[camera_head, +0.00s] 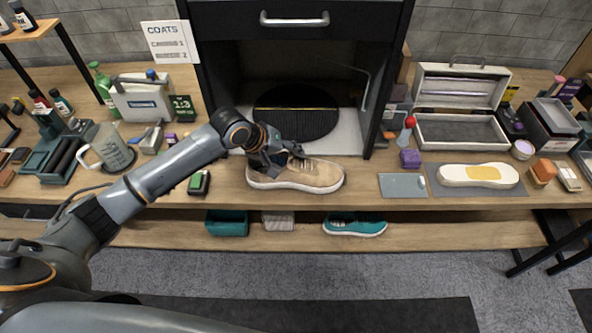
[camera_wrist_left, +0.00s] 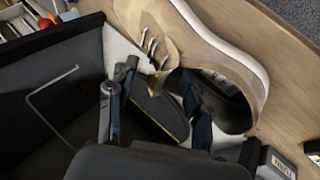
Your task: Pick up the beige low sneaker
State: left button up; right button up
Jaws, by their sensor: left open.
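The beige low sneaker (camera_head: 312,176) stands upright on the workbench in front of the dark booth, its toe to the right in the head view. In the left wrist view the sneaker (camera_wrist_left: 225,48) fills the upper right, with its laces, opening and white sole edge showing. My left gripper (camera_head: 280,155) is open at the sneaker's upper, near its opening and laces. In the wrist view the left gripper's fingers (camera_wrist_left: 155,95) are spread, one beside the tongue area and one over the shoe's opening. I cannot tell whether they touch it. My right gripper is not in view.
The booth (camera_head: 232,85) with a round black turntable (camera_head: 296,112) stands behind the sneaker. A jug (camera_head: 110,150) and bottles are at left. A teal sneaker (camera_head: 355,226) sits on the lower shelf.

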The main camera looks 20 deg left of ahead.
pick_arm(q)
jog(key=shift+x, duration=1.35)
jog(key=shift+a, duration=0.1)
grip_shut()
jog(key=shift+r, duration=0.1)
